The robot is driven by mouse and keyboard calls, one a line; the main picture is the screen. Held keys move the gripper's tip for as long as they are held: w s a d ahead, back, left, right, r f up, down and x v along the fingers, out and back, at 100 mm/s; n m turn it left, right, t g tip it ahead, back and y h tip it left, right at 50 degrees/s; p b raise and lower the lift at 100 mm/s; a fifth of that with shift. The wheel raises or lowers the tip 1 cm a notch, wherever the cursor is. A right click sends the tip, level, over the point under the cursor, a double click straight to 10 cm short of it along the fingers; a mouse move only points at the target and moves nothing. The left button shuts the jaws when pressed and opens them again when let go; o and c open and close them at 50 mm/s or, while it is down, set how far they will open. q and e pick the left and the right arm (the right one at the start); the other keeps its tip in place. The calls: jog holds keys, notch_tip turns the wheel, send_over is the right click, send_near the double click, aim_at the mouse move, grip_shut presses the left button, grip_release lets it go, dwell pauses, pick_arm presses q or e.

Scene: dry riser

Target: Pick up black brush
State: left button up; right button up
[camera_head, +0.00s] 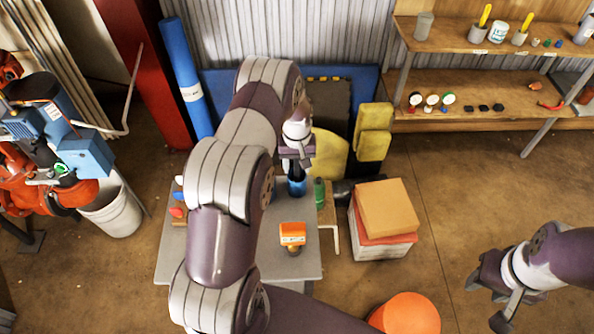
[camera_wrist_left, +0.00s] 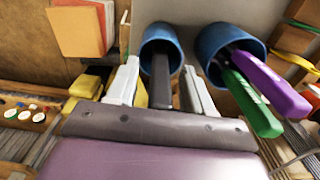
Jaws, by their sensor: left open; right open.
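A black brush (camera_wrist_left: 161,82) stands in a blue cup (camera_wrist_left: 161,44), its dark handle sticking out toward my left wrist camera. My left gripper (camera_wrist_left: 160,68) is open, with one pale finger on each side of the handle. I cannot tell whether the fingers touch it. In the head view, my left gripper (camera_head: 296,165) points down just above a blue cup (camera_head: 297,187) on the grey table (camera_head: 178,250); my left arm hides much of the tabletop. My right gripper (camera_head: 490,298) is open and empty at the far right, away from the table.
A second blue cup (camera_wrist_left: 220,45) beside the first holds a green handle (camera_wrist_left: 251,103) and a purple handle (camera_wrist_left: 272,84). An orange-topped item (camera_head: 292,236) and a green bottle (camera_head: 319,192) are near the cup. Stacked boxes (camera_head: 384,218) stand right of the table.

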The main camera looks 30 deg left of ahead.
pick_arm(q)
grip_shut()
jog(key=shift+r, duration=0.1)
